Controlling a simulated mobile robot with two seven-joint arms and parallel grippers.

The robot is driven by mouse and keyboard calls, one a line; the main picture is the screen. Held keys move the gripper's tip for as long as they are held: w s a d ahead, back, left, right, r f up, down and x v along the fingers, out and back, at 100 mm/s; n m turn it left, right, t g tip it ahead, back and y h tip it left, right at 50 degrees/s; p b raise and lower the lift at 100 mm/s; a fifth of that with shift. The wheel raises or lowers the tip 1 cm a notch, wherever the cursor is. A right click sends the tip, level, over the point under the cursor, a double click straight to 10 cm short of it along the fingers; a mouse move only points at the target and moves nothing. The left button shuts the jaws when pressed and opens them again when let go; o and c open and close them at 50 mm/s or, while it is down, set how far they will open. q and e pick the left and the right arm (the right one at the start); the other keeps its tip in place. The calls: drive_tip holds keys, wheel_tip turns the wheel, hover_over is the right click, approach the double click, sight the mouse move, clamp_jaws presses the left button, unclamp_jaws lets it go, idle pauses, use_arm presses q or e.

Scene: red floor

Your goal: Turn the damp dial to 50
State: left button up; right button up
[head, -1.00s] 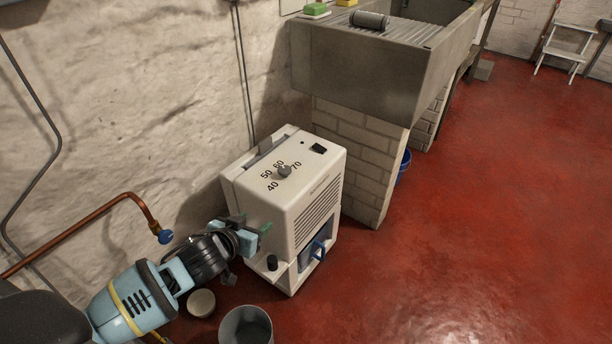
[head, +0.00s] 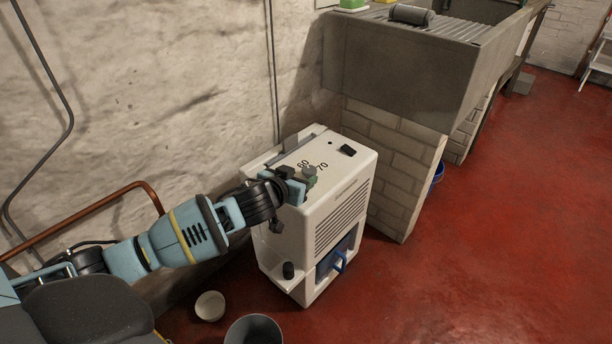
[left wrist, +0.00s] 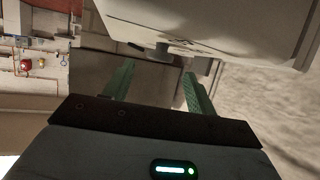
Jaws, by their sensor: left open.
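The white dehumidifier (head: 338,215) stands on the red floor against the wall. Its top carries printed numbers, of which 60 and 70 show in the head view; 40 and 50 are hidden behind my gripper. The grey dial knob (head: 309,171) is on that top, just beyond my left gripper (head: 306,184). In the left wrist view the dial (left wrist: 160,52) lies ahead of the two green fingers (left wrist: 156,88), between their lines. The fingers are apart with nothing between them. Where the dial points cannot be told. My right gripper is not in view.
A stone sink (head: 400,70) on a brick pier (head: 385,160) stands right behind the dehumidifier. A grey bucket (head: 254,332) and a small pale bowl (head: 210,306) are on the floor in front. A copper pipe (head: 95,215) runs along the wall. Red floor is free at right.

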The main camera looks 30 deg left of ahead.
sight(308, 172)
use_arm(q)
drive_tip(key=shift+b+x, duration=0.6)
drive_tip(key=shift+x, duration=1.35)
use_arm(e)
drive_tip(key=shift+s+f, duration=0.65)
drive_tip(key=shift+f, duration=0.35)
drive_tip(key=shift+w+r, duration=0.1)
use_arm(q)
drive_tip(key=shift+c, duration=0.8)
drive_tip(key=c, duration=0.8)
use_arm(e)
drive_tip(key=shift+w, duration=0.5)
